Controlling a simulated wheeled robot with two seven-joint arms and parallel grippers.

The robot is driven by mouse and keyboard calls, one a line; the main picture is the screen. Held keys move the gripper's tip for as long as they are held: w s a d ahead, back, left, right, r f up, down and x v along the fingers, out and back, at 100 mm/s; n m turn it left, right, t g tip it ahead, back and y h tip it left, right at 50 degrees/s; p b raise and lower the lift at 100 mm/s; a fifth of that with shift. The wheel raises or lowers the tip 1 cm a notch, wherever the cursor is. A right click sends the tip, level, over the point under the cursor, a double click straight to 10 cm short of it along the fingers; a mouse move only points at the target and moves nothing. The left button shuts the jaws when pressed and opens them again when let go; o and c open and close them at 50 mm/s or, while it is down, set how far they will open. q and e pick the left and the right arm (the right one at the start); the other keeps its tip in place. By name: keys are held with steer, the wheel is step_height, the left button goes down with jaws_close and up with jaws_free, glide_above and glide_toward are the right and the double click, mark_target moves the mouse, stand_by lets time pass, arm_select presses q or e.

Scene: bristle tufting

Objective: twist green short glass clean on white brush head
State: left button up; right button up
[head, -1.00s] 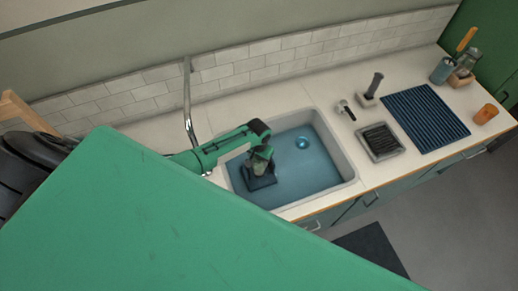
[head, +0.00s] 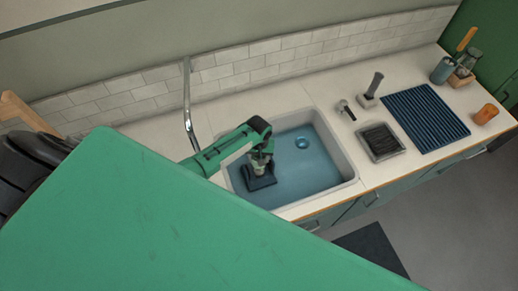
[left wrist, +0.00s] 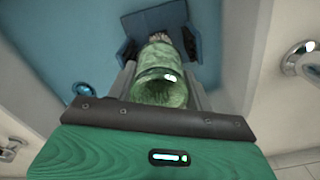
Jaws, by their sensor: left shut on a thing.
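My left gripper (head: 260,163) is shut on the green short glass (left wrist: 163,75) over the left part of the sink. In the left wrist view the fingers lie along both sides of the glass. The glass's far end meets the dark blue brush base (left wrist: 130,50). A small pale patch, seemingly the white brush head (left wrist: 158,37), shows at that end. I cannot tell how far it is inside the glass. The brush base also shows in the head view (head: 259,183), on the sink floor below the gripper. My right gripper is not in view.
The blue-floored sink (head: 345,172) has free room right of the brush, around the drain (head: 302,142). A chrome faucet (head: 188,110) stands behind left. A square dark tray (head: 381,142), ribbed blue mat (head: 425,117) and orange cup (head: 486,114) stand on the right counter.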

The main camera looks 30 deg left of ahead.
arm_select(q)
steer(key=shift+r, duration=4.2)
